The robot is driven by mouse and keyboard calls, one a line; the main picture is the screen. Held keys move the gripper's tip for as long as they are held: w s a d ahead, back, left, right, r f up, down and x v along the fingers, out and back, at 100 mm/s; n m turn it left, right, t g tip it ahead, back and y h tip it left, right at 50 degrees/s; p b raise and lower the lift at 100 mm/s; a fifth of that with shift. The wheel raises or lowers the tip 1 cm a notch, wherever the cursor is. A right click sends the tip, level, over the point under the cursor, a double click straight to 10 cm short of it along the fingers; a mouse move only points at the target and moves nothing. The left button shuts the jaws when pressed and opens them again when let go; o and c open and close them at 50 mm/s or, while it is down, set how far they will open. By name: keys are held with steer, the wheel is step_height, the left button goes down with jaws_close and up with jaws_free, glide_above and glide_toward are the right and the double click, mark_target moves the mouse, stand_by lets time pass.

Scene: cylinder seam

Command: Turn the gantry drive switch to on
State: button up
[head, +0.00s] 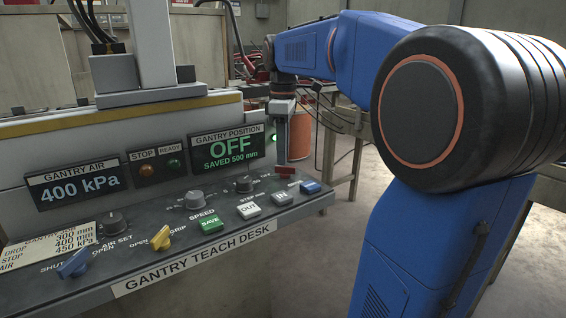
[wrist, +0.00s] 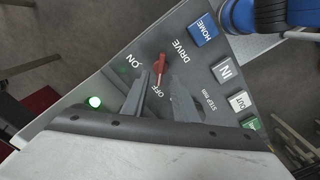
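The gantry drive switch is a small red lever knob (wrist: 160,68) on the dark desk panel, between the printed words ON, OFF and DRIVE in the wrist view. Its lower end points toward OFF. In the head view the red knob (head: 286,170) shows at the desk's far right, under my gripper (head: 282,150). In the wrist view my gripper (wrist: 160,80) is open, one finger on each side of the knob's lower end; I cannot tell whether they touch it. The gantry position display (head: 228,148) reads OFF, saved 500 mm.
A blue HOME button (wrist: 204,30) and the IN button (wrist: 226,70) sit close beside the switch. A green lamp (wrist: 94,102) glows near it. The gantry teach desk (head: 195,262) also carries a yellow grip lever (head: 161,238), a blue lever (head: 74,264) and grey dials.

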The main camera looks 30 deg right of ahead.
mark_target(285, 171)
steer(key=shift+f, duration=1.75)
steer(key=shift+c, duration=0.7)
jaws_close()
